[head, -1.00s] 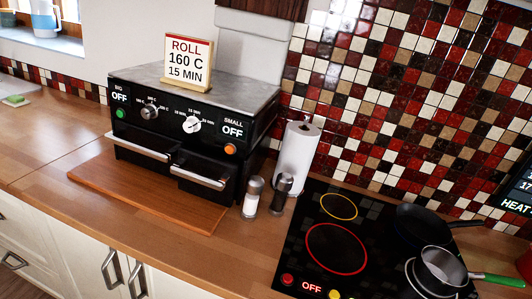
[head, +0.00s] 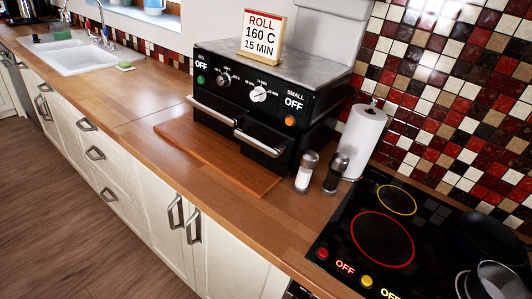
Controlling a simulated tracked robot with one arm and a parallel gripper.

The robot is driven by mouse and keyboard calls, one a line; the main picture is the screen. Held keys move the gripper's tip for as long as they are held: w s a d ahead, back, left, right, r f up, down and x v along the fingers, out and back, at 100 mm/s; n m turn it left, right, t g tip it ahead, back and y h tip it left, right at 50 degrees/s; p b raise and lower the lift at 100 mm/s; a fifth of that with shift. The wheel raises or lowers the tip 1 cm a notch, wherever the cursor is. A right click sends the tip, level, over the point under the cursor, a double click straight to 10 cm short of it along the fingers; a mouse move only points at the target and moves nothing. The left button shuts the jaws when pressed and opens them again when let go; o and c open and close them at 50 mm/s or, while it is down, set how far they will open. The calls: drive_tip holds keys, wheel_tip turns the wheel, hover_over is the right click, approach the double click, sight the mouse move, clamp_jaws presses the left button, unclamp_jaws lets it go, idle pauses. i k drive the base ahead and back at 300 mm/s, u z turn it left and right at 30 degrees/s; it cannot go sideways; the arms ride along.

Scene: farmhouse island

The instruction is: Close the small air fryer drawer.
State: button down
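The air fryer (head: 240,95) is a black box with a grey metal top, standing on the wooden counter against the tiled wall. Its front has two drawers with silver bar handles. The small drawer (head: 272,140), on the right under the SMALL OFF label, sticks out from the front and looks partly open. The big drawer (head: 218,116) is on the left, and its handle stands out too; I cannot tell how far it is open. A brown wooden board lies in front of the fryer. My gripper is not in view.
A white shaker (head: 306,172) and a black pepper mill (head: 336,173) stand just right of the small drawer, with a paper towel roll (head: 362,140) behind. A black hob (head: 385,235) with pans is at right. The wooden board (head: 215,155) and the floor (head: 70,210) in front are clear.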

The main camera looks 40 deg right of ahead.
sight(279, 136)
drive_tip(key=z, duration=0.2)
drive_tip(key=i, duration=0.95)
drive_tip(key=z, duration=0.05)
